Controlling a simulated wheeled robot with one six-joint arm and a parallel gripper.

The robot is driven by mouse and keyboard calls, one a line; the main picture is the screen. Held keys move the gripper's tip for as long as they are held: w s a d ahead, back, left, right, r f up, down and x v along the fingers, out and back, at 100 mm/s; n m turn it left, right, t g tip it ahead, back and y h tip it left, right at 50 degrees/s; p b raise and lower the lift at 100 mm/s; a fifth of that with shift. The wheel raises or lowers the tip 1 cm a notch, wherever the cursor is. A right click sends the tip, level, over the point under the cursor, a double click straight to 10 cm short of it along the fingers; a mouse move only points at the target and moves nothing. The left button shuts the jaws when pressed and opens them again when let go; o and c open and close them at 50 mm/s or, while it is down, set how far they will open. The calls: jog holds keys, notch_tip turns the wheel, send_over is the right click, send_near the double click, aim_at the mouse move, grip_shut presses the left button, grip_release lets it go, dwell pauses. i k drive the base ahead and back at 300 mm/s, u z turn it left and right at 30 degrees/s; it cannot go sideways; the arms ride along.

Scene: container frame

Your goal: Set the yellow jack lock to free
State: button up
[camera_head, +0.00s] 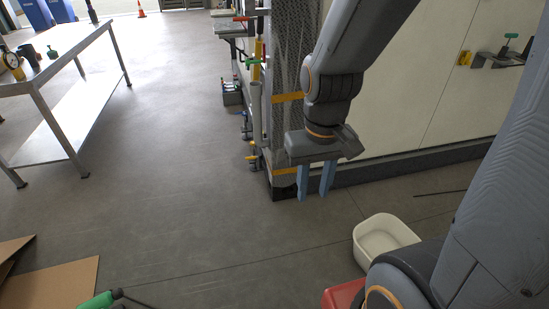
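My gripper (314,184) hangs in front of the container frame, with its two blue fingers pointing down and apart. Nothing shows between them. A yellow upright jack-like part (256,62) stands at the left side of the mesh column, left of my gripper. A small lever with an orange-yellow end (252,157) sits low on the same side, apart from my gripper. A yellow block (465,58) is on the pale wall panel at the right. I cannot tell which of these is the yellow jack lock, or its setting.
A mesh column (293,55) with yellow bands stands just left of my gripper. A white bin (383,238) and a red box (343,295) are on the floor at lower right. A metal table (62,62) stands at left. The floor between is clear.

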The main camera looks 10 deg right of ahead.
aim_at(260, 156)
jog(key=u, duration=0.2)
jog(key=i, duration=0.3)
jog(key=u, duration=0.7)
jog(key=i, duration=1.5)
jog(key=z, duration=0.6)
jog(key=i, duration=0.45)
jog(key=z, duration=0.35)
